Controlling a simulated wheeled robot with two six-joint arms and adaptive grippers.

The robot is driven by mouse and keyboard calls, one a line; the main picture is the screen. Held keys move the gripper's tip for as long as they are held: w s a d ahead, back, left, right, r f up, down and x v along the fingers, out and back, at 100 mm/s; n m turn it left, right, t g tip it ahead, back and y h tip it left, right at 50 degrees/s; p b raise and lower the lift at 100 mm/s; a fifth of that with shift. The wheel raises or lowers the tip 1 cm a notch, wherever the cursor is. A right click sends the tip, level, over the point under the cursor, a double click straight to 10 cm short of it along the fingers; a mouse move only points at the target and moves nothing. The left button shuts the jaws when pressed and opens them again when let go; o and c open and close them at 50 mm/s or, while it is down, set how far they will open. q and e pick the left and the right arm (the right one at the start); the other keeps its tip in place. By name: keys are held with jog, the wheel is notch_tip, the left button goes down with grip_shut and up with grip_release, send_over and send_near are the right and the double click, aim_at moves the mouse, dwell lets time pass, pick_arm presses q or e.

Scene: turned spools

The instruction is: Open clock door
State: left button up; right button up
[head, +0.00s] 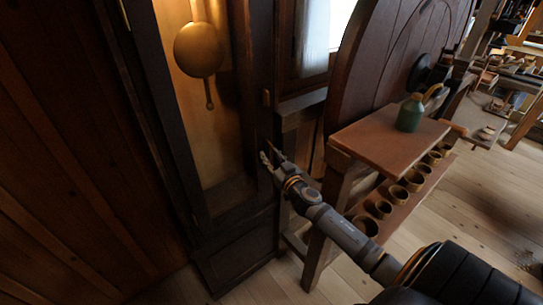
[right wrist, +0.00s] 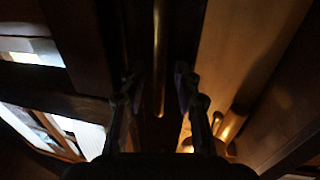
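The tall dark clock case (head: 237,215) stands left of centre in the head view. Its long door opening shows a lit inside with a round brass pendulum (head: 199,50). The door looks closed, though its edge is hard to make out in the dark. A small wooden piece (head: 266,98) sits on the case's right side. My right gripper (head: 270,157) is in front of the case's right edge, below that piece. In the right wrist view its fingers (right wrist: 158,88) are apart, with a narrow brass bar (right wrist: 159,50) seen between them; contact cannot be told. My left gripper is out of view.
A wooden bench (head: 385,142) stands right of the clock, close to my right arm. A window (head: 315,38) is behind. Plank floor (head: 480,190) is open at right.

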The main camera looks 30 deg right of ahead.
jog(key=shift+c, duration=0.4)
grip_shut()
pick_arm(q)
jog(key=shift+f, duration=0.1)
pick_arm(e)
jog(key=shift+s+f, duration=0.1)
